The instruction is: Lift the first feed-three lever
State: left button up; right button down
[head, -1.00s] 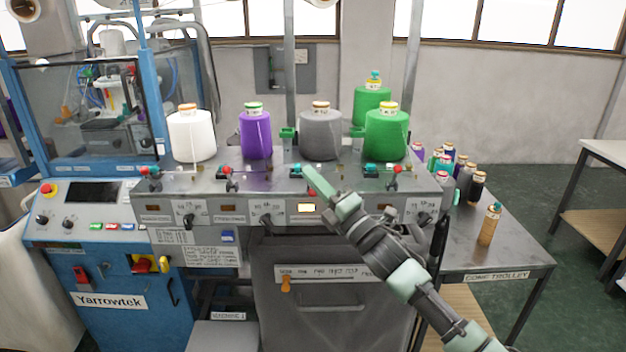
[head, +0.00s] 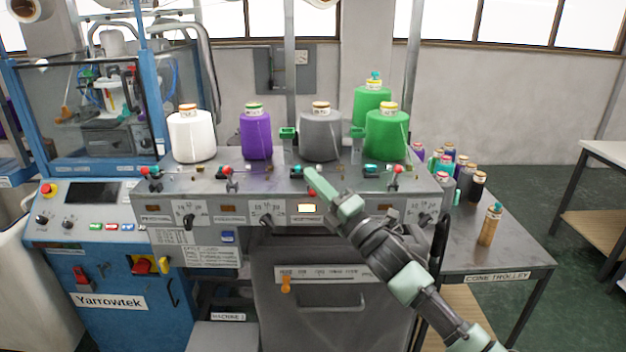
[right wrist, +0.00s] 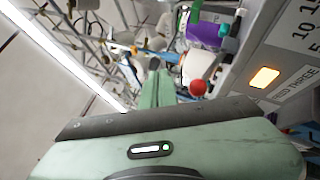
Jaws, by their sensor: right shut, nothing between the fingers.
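The feed-three panel is the one with the lit yellow window (head: 307,208), which also shows in the right wrist view (right wrist: 264,78) beside a label ending in "THREE". A teal piece (head: 296,170) shows on the ledge above it, just left of my fingertips. My right gripper (head: 311,174) is shut and empty, its fingers reaching up and left over this panel's top edge. They hide part of the ledge there, and I cannot tell whether they touch a lever. In the right wrist view the shut fingers (right wrist: 155,90) point at the rack, with a red ball knob (right wrist: 198,88) to their right.
Red-knobbed levers stand left (head: 226,170) and right (head: 398,170) of my gripper. Behind are white (head: 192,137), purple (head: 256,137), grey (head: 320,137) and green (head: 386,137) yarn cones. A trolley (head: 512,262) with small cones stands right.

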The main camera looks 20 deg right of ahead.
jog(key=b+v, duration=0.2)
jog(key=v, duration=0.5)
jog(key=shift+b, duration=0.4)
jog(key=shift+s+d+f, duration=0.1)
jog(key=shift+s, duration=0.05)
